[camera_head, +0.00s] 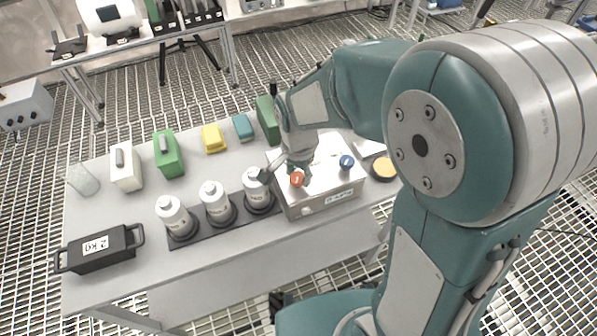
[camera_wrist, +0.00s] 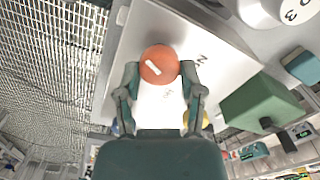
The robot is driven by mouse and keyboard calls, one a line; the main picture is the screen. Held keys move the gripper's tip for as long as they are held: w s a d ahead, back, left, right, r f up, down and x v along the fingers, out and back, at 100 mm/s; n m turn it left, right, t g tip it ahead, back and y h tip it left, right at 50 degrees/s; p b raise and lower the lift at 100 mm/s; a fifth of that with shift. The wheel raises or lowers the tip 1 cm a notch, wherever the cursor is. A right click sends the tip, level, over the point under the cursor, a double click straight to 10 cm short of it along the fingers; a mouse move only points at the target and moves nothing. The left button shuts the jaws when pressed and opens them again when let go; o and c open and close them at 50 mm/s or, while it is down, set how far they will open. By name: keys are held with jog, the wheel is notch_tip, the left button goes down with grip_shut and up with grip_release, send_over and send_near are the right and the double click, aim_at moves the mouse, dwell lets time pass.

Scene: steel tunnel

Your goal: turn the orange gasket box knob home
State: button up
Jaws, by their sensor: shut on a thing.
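The orange knob (camera_head: 297,179) sits on top of a metal box (camera_head: 316,202) at the right part of the table. In the wrist view the orange knob (camera_wrist: 159,64) shows a white pointer mark, slanting from upper left to lower right. My gripper (camera_head: 291,168) reaches down to the knob from above. In the wrist view my gripper (camera_wrist: 160,72) has one finger on each side of the knob and is shut on it. A blue knob (camera_head: 347,162) stands on the same box, to the right. Small print on the box lid is too small to read.
White canisters (camera_head: 215,203) stand on a dark strip close left of the box. Green (camera_head: 168,154), yellow (camera_head: 213,138) and teal blocks (camera_head: 243,127) lie behind. A black 2 KG case (camera_head: 97,250) is at the front left. The table's front middle is clear.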

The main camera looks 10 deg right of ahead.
aim_at(297, 176)
jog(key=shift+s+f+m, duration=0.1)
jog(key=shift+s+m, duration=0.05)
jog(key=shift+m, duration=0.8)
jog(key=shift+s+f+m, duration=0.1)
jog(key=shift+m, duration=0.85)
jog(key=o, duration=1.2)
jog(key=shift+c, duration=0.2)
jog(key=shift+w+a+r, duration=0.1)
jog(key=shift+a, duration=0.05)
jog(key=shift+r, duration=0.2)
notch_tip(297, 176, up, 12)
jog(key=shift+f, duration=0.2)
